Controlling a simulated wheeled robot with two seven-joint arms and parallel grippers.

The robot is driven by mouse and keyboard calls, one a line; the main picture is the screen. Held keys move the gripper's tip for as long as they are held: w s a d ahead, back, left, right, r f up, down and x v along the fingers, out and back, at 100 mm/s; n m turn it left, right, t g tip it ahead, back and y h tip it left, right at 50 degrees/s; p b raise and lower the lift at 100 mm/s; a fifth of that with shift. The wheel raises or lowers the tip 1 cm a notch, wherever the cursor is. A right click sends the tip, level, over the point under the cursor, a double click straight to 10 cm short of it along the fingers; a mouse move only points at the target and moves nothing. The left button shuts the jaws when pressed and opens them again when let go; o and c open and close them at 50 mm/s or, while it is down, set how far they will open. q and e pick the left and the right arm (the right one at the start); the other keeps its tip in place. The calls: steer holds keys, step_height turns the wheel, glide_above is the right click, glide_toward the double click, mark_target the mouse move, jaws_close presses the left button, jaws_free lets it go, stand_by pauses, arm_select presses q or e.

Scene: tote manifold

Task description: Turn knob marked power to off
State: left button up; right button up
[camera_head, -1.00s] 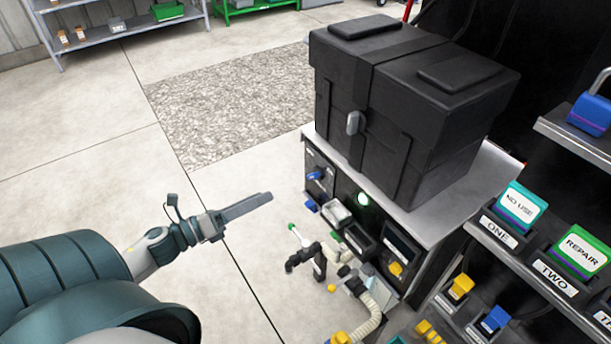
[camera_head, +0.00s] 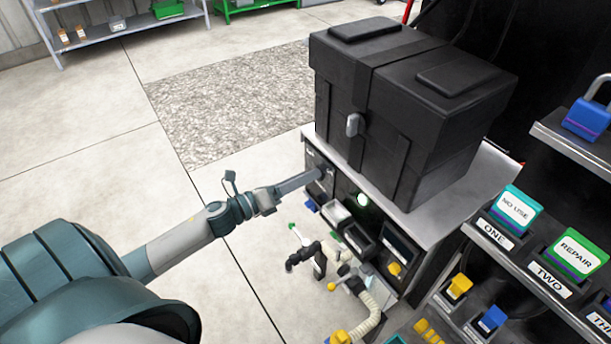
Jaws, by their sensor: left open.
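The dark control panel (camera_head: 345,193) is the front of a low cabinet beneath a black tote. The blue knob at the panel's upper left is now mostly hidden behind the fingers of my left gripper (camera_head: 316,174). That gripper is open, and its fingertips are at the knob's place. I cannot tell whether they touch it. A yellow knob (camera_head: 394,268) sits at the panel's lower right. No power or off marking is readable. My right gripper is not in view.
The black tote (camera_head: 400,110) stands on the grey cabinet top. Pipe fittings and a ribbed hose (camera_head: 368,310) stand below the panel. A rack with tag slots (camera_head: 540,275) is at the right.

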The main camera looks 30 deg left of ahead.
arm_select(q)
steer(key=shift+w+d, duration=0.2)
steer(key=shift+w, duration=0.25)
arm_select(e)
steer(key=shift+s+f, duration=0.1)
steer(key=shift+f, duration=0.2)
arm_select(q)
steer(key=shift+c, duration=0.6)
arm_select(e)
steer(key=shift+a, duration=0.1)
arm_select(q)
steer(key=c, duration=0.9)
steer(key=shift+c, duration=0.2)
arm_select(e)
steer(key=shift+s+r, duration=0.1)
